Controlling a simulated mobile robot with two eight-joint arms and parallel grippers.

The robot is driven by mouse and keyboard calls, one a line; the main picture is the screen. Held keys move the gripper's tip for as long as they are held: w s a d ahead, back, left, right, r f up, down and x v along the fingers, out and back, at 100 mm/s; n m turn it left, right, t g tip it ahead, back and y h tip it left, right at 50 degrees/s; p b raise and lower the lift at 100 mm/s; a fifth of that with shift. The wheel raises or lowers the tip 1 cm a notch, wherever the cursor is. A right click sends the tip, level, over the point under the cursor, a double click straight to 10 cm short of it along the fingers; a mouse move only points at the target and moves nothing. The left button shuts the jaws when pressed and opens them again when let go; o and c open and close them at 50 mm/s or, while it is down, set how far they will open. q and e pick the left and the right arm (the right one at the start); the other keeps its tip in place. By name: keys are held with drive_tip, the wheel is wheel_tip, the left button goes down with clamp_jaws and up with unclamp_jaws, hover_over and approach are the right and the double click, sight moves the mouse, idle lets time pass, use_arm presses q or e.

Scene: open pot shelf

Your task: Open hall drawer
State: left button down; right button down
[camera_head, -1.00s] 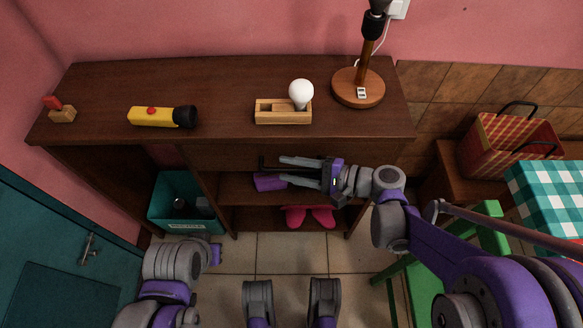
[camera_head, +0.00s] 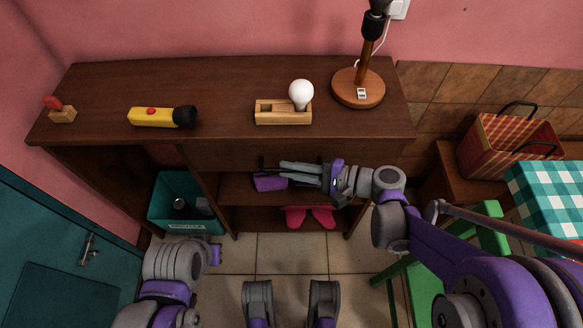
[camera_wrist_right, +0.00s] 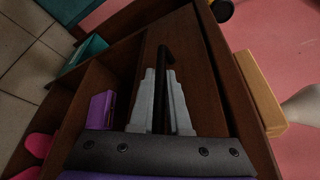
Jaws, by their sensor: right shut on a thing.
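The hall drawer (camera_head: 225,154) is in the upper front of the dark brown hall table and looks shut, its front flush. Its dark bar handle (camera_head: 262,163) lies between the fingers of my right gripper (camera_head: 284,172). In the right wrist view, the dark handle (camera_wrist_right: 164,58) sticks out past the pale fingertips (camera_wrist_right: 161,76), which are shut on it, against the brown drawer front (camera_wrist_right: 199,75). Part of the handle is hidden by the fingers. My left arm shows at the lower left, but its gripper cannot be made out.
On the tabletop (camera_head: 225,85) are a yellow flashlight (camera_head: 150,117), a bulb (camera_head: 301,93) in a wooden holder (camera_head: 283,117), a lamp (camera_head: 358,88) and a red-handled wooden block (camera_head: 62,114). Below are a teal bin (camera_head: 178,225), a purple object (camera_head: 268,183) and pink shoes (camera_head: 310,216). A green chair (camera_head: 425,285) stands right.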

idle(0.8)
drive_tip(key=s+p, duration=0.1)
drive_tip(key=s, duration=1.6)
drive_tip(key=shift+s, duration=0.35)
drive_tip(key=c, duration=0.9)
unclamp_jaws()
drive_tip(key=shift+d, duration=0.1)
drive_tip(key=p+v, duration=0.1)
drive_tip(key=v, duration=0.9)
drive_tip(key=shift+s+d+r+p, duration=0.15)
drive_tip(key=shift+d+p, duration=0.1)
drive_tip(key=shift+p, duration=0.15)
